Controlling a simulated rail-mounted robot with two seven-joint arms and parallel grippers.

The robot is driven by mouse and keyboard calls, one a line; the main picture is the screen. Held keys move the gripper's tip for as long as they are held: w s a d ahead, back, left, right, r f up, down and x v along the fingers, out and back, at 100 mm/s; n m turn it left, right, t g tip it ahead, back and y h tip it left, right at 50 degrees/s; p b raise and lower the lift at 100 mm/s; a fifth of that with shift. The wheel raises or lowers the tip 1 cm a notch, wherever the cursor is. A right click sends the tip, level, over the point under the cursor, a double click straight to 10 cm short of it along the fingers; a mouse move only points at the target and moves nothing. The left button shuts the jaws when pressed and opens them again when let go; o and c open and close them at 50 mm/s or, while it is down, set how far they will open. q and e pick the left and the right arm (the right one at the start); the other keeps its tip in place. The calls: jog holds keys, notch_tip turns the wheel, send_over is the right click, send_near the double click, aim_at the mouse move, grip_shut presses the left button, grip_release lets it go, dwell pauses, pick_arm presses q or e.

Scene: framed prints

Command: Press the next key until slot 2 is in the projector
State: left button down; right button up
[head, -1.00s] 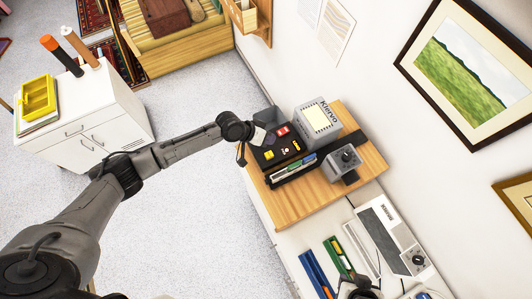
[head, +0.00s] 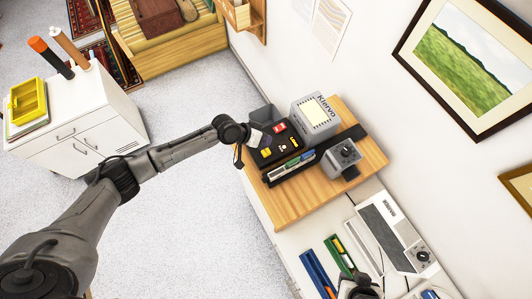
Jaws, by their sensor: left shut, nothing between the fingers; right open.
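A black control panel (head: 264,159) with red, yellow and pale keys sits on the wooden board. A black slide tray (head: 272,181) with several coloured slides lies along the panel's right side. The grey projector (head: 343,155) stands beside the tray. Slot numbers are too small to read. My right gripper (head: 361,289) is open, partly cut off at the bottom edge.
A grey box marked Kiervo (head: 315,115) with a pale lit face stands behind the panel. Blue (head: 319,273) and green (head: 339,255) trays and a white device (head: 393,237) lie nearer. A white cabinet (head: 85,118) stands left across open floor.

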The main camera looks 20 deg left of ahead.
aim_at(265, 151)
pick_arm(q)
notch_tip(265, 151, down, 5)
jog(key=b, duration=0.3)
dwell(0.6)
dwell(0.9)
jog(key=shift+f+b, duration=0.15)
jog(key=shift+b, duration=0.15)
dwell(0.3)
jog(key=shift+f, duration=0.3)
jog(key=shift+f+b, duration=0.15)
jog(key=shift+b, duration=0.25)
dwell(0.3)
